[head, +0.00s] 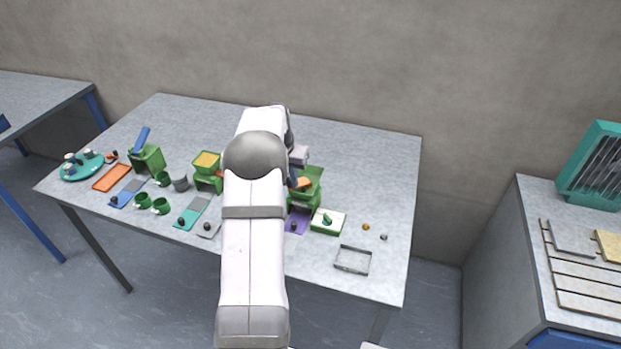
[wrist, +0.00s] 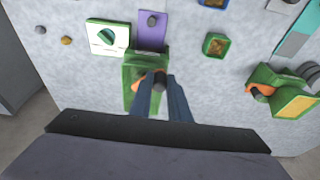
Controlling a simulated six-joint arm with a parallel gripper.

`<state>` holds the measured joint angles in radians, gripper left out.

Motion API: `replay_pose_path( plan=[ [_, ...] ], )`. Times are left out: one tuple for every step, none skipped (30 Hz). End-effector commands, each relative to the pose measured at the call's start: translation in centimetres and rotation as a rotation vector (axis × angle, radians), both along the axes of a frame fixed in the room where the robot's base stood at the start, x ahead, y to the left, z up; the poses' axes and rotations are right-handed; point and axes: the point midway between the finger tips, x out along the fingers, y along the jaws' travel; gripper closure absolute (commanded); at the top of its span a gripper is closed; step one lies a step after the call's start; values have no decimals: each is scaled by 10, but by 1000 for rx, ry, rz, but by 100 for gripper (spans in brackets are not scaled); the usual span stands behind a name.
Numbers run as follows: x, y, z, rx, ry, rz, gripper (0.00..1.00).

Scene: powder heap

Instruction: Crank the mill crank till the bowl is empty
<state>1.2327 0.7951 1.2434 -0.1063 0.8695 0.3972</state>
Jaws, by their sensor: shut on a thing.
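A green mill (head: 311,176) stands right of my arm in the head view, and it also shows in the wrist view (wrist: 131,77). Its orange crank (head: 304,183) ends in a dark knob (wrist: 159,79) in the wrist view. My gripper (wrist: 166,88) is shut on the crank at this knob. The mill's top bowl is partly behind my fingers, and I see no powder in its visible part; I cannot tell its full contents. A second green mill (head: 207,177) left of my arm has yellow powder in its top, also in the wrist view (wrist: 289,97).
A purple board (wrist: 151,35) and a white-green box (wrist: 108,37) lie close to the held mill. A small green dish (wrist: 215,44) with brown content stands between the mills. A wire-like tray (head: 353,260) lies near the front right. The table's back right is clear.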

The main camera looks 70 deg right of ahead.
Motion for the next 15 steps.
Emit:
replay_pose_path(
  plan=[
    [1,-3,3,-6,0,1,100],
    [2,-3,2,-6,0,0,100],
    [2,-3,2,-6,0,0,100],
    [2,-3,2,-6,0,0,100],
    [2,-3,2,-6,0,0,100],
    [2,-4,2,-6,0,0,100],
    [3,-4,2,-6,0,0,100],
    [3,-5,2,-5,0,0,100],
    [4,-6,3,-5,0,0,100],
    [5,-8,3,-5,0,0,100],
    [6,-9,4,-5,0,0,100],
    [8,-11,3,-4,1,0,100],
    [9,-13,4,-5,1,0,100],
    [10,-14,4,-5,1,0,100],
    [11,-15,3,-4,1,0,100]
  ],
)
